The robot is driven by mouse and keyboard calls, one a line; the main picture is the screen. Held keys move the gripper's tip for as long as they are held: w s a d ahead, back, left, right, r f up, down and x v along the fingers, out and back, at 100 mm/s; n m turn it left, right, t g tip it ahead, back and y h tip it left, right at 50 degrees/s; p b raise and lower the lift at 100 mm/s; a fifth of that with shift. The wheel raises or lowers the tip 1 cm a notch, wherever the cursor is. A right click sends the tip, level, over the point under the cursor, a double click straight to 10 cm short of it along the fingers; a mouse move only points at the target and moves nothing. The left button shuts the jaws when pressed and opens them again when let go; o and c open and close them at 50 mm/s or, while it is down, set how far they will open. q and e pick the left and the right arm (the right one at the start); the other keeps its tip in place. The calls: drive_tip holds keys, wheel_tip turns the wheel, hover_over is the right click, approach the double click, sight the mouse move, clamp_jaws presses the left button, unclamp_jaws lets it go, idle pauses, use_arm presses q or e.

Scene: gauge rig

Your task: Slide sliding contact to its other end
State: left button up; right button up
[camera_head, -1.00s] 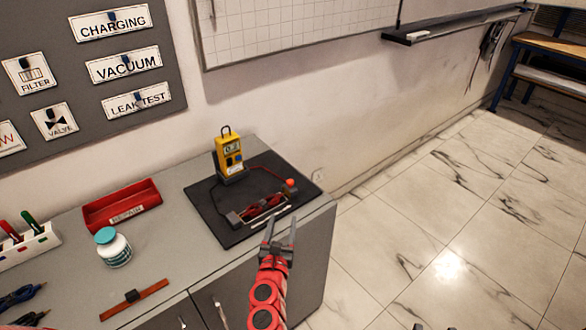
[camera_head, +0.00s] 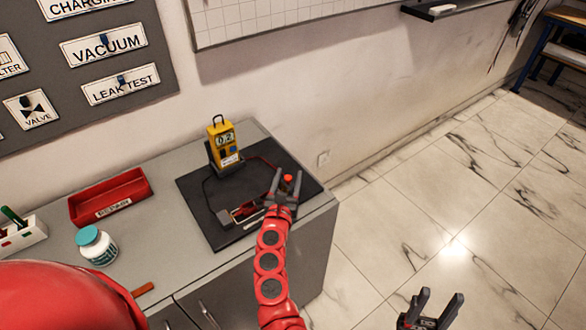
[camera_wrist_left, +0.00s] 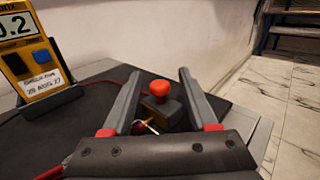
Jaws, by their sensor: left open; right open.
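The sliding contact shows as a red round knob (camera_head: 287,178) on a dark block, at the right end of a small rig (camera_head: 247,208) with red coils on a black mat (camera_head: 211,230). The left wrist view shows the red knob (camera_wrist_left: 160,88) between and beyond the two fingers, with a gap on each side. My left gripper (camera_head: 285,182) is open at that end of the rig and holds nothing; it also shows in the left wrist view (camera_wrist_left: 158,100). Its fingers and wrist hide part of the rig. My right gripper (camera_head: 430,302) is open and empty, over the floor at lower right.
A yellow meter (camera_head: 223,143) in a dark holder stands at the back of the mat, wired to the rig. A red tray (camera_head: 110,197) and a white jar (camera_head: 97,246) stand left on the grey cabinet. The wall is behind; the floor right of the cabinet is clear.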

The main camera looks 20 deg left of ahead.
use_arm(q)
drive_tip(key=shift+r, duration=0.1)
drive_tip(key=shift+c, duration=0.3)
clamp_jaws()
